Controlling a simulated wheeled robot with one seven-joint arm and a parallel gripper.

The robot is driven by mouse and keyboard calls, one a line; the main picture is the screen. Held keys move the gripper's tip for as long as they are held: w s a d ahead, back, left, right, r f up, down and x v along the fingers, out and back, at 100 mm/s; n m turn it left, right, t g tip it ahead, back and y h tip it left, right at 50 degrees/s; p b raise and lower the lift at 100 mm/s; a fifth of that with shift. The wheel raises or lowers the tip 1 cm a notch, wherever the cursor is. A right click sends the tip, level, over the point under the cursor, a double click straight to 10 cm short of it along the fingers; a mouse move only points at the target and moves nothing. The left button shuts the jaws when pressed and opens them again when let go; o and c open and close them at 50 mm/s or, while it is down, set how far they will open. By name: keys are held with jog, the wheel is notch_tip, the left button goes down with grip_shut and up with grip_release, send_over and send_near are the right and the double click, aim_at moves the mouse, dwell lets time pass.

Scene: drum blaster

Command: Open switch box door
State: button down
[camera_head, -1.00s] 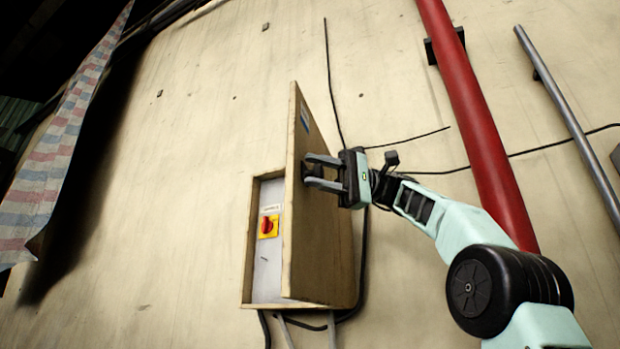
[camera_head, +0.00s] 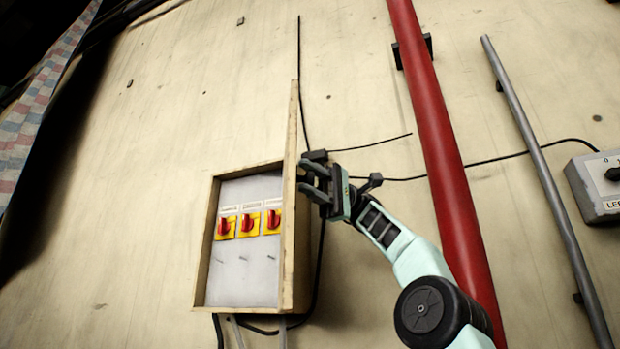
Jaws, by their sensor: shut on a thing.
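The switch box (camera_head: 203,262) is a wooden box on the wall. Its door (camera_head: 291,150) stands open and shows nearly edge-on at the box's right side, sticking out toward me. Inside, a pale panel holds three red rotary switches on yellow plates, including the left switch (camera_head: 224,227), middle switch (camera_head: 249,224) and right switch (camera_head: 273,220). My gripper (camera_head: 307,180) is at the door's right, outer face, shut on a part of the door. The part between the fingers is too small and dark to make out clearly.
A red pipe (camera_head: 432,120) and a thinner grey pipe (camera_head: 535,160) run down the wall at right. A grey control box (camera_head: 597,186) is at the right edge.

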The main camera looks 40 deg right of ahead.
jog(key=c, duration=1.1)
grip_release()
jog(key=shift+d, duration=0.1)
jog(key=w+d+p, duration=0.2)
jog(key=d+p, duration=0.7)
jog(key=d, duration=0.2)
jog(key=shift+d, duration=0.35)
